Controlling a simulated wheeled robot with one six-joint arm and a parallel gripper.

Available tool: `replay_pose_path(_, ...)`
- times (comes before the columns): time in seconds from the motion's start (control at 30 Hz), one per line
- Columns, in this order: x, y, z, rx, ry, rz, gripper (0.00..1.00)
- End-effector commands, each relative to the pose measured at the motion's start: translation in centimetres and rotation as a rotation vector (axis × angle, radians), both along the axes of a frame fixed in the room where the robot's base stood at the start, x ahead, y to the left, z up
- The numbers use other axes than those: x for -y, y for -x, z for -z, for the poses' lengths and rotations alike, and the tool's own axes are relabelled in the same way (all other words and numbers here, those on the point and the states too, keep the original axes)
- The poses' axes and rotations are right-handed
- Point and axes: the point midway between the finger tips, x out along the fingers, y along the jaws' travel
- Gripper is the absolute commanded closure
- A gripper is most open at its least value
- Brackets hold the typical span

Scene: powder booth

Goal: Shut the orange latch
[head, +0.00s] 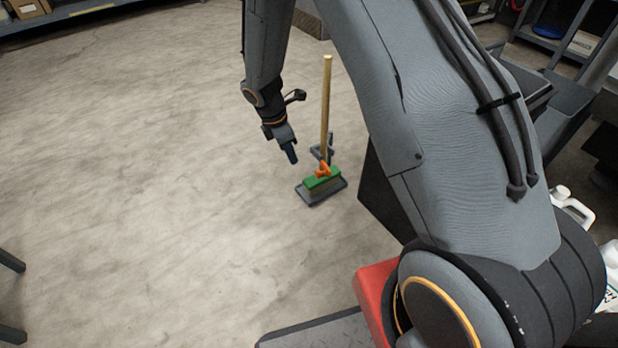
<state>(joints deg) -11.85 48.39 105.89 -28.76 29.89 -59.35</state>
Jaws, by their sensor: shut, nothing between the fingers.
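The orange latch (323,168) is a small orange piece on top of a green block (325,181). The block sits on a dark grey base plate (312,198) on the floor, at the foot of an upright wooden pole (326,100). My gripper (291,156) points down, shut and empty, a little to the left of the latch and apart from it in the picture. The latch is too small to tell whether it is open or shut.
A dark box-like panel (380,190) stands just right of the green block, partly behind my arm. White jugs (573,205) stand at the right edge. Shelving (560,45) is at the back right. The concrete floor (140,180) to the left is wide and clear.

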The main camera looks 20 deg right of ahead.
Motion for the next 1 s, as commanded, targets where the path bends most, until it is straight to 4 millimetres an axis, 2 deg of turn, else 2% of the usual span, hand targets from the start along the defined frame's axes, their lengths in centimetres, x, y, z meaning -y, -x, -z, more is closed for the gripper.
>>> replay_pose_path(0.27, 0.4, -0.4, 3.0, -0.005, 0.004, -0.023, 1.0)
replay_pose_path(0.7, 2.4, -0.7, 11.2, -0.005, 0.003, -0.02, 1.0)
replay_pose_path(0.8, 4.2, -1.0, 10.7, -0.002, 0.002, -0.018, 1.0)
replay_pose_path(1.0, 5.9, -1.2, 10.6, -0.003, 0.002, -0.021, 1.0)
